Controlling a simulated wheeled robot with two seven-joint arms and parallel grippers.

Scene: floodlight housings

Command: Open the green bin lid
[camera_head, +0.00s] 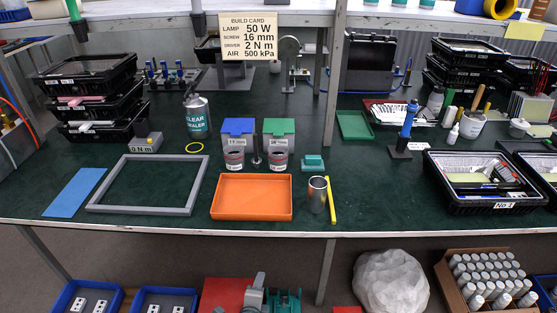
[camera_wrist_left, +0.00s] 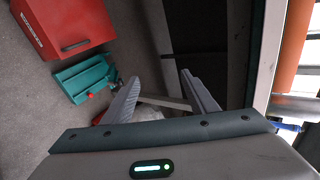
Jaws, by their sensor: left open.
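The green bin (camera_head: 279,130) stands mid-table in the head view, right of a blue bin (camera_head: 238,130). Its green lid (camera_head: 279,126) looks down, though the view is too small to be sure. A grey cup-like container (camera_head: 279,160) stands in front of it and hides part of its lower front. My left gripper (camera_wrist_left: 163,88) shows only in the left wrist view, open with nothing between its fingers. The green bin is not in that view. Neither gripper shows in the head view.
An orange tray (camera_head: 252,216), a metal cylinder (camera_head: 318,195) and a yellow rod (camera_head: 332,201) lie in front of the bins. A grey frame (camera_head: 148,210) is at left. In the wrist view, a red box (camera_wrist_left: 68,22) and teal item (camera_wrist_left: 85,78) are near the floor.

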